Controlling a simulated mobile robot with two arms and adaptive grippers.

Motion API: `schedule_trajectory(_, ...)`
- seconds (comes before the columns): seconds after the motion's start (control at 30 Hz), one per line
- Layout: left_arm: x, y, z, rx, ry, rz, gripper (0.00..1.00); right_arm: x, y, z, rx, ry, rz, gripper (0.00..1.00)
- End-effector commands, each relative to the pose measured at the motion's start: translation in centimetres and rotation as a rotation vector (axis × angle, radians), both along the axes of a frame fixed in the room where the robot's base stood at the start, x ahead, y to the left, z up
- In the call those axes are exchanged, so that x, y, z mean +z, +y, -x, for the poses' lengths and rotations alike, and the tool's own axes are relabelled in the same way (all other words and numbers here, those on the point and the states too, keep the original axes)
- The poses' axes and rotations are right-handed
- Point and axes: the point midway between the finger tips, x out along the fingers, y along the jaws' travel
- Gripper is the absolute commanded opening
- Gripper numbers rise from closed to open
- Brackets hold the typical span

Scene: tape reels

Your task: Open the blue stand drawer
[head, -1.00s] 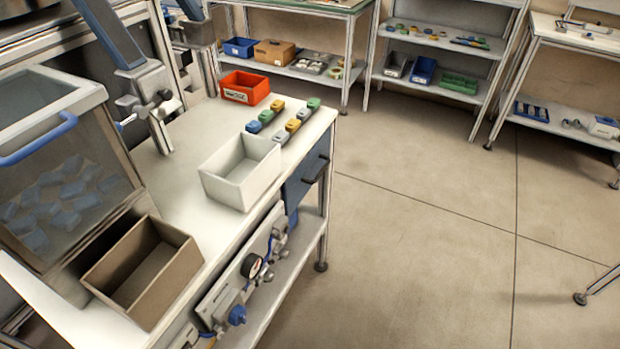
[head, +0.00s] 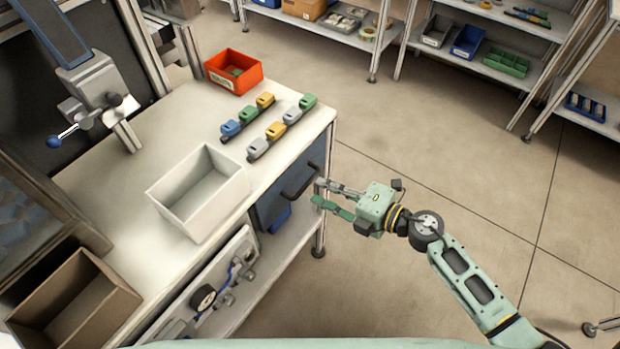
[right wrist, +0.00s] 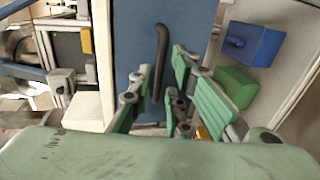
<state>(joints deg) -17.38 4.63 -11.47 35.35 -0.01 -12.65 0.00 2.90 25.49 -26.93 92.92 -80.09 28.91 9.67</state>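The blue drawer (head: 268,203) is set in the right end of the white-topped stand, under its top, and looks shut. Its dark bar handle (head: 299,181) stands out from the front. My right gripper (head: 318,193) is open and empty, with its fingers pointing at the handle from the right, close to it. In the right wrist view the blue drawer front (right wrist: 132,45) lies ahead, and the handle (right wrist: 161,55) shows between the open fingers (right wrist: 160,82). I cannot tell whether a finger touches it. My left gripper is not in view.
On the stand top are a white bin (head: 198,194), a red bin (head: 233,71), a brown box (head: 75,305) and several small coloured blocks (head: 267,124). The floor (head: 430,130) to the right is open.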

Motion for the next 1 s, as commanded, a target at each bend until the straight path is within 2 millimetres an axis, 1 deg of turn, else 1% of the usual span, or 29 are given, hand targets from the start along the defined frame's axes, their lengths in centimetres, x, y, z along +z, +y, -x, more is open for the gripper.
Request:
schedule_trajectory(0.03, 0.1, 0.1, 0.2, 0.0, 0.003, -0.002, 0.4, 0.0, 0.8, -0.7, -0.002, -0.001, -0.003, 0.17)
schedule_trajectory(0.2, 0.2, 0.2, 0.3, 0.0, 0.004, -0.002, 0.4, -0.6, 2.8, -2.2, -0.003, 0.0, -0.004, 0.17)
schedule_trajectory(0.33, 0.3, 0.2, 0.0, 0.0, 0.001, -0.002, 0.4, -0.9, 3.8, -2.9, -0.003, 0.0, -0.002, 0.17)
schedule_trajectory(0.47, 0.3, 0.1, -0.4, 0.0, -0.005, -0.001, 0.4, -1.1, 4.2, -3.2, -0.003, 0.0, -0.002, 0.17)
schedule_trajectory(0.67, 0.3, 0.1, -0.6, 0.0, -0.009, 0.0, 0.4, -1.1, 4.2, -3.2, -0.003, 0.0, -0.002, 0.17)
schedule_trajectory(0.87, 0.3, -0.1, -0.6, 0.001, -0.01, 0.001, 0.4, -1.1, 4.2, -3.2, -0.004, 0.0, -0.001, 0.01)
schedule_trajectory(1.0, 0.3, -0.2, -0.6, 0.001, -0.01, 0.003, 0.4, -1.1, 4.2, -3.2, -0.005, 0.002, -0.001, 0.0)
